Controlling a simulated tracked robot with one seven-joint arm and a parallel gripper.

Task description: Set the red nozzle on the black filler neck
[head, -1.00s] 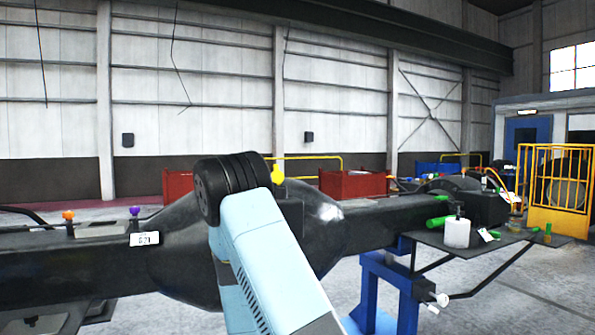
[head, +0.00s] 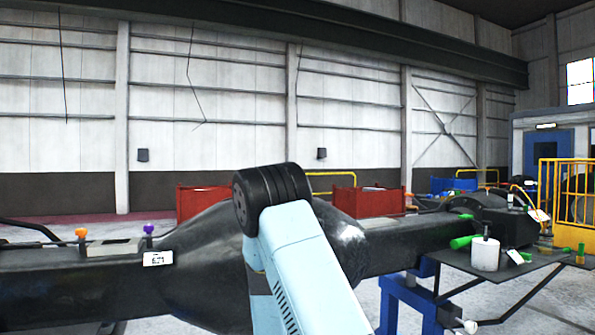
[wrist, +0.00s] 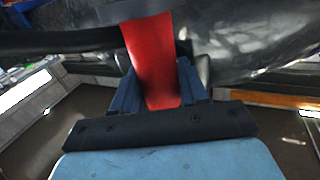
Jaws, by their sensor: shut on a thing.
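In the wrist view my gripper (wrist: 158,82) is shut on the red nozzle (wrist: 150,42), with a dark blue finger on each side of it. The nozzle's upper end reaches in front of the large black casting (wrist: 255,45). I cannot pick out the black filler neck; it is hidden or blends into the dark casting. In the head view the long black casting (head: 200,265) lies across the picture, and my arm stands in front of its bulging middle. My gripper and the nozzle are hidden in the head view.
An orange knob (head: 81,232) and a purple knob (head: 148,229) stand on the casting at left, above a white label (head: 158,258). A dark side shelf (head: 520,262) at right bears a white cylinder (head: 485,254) and green pieces. A blue stand (head: 415,300) is below.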

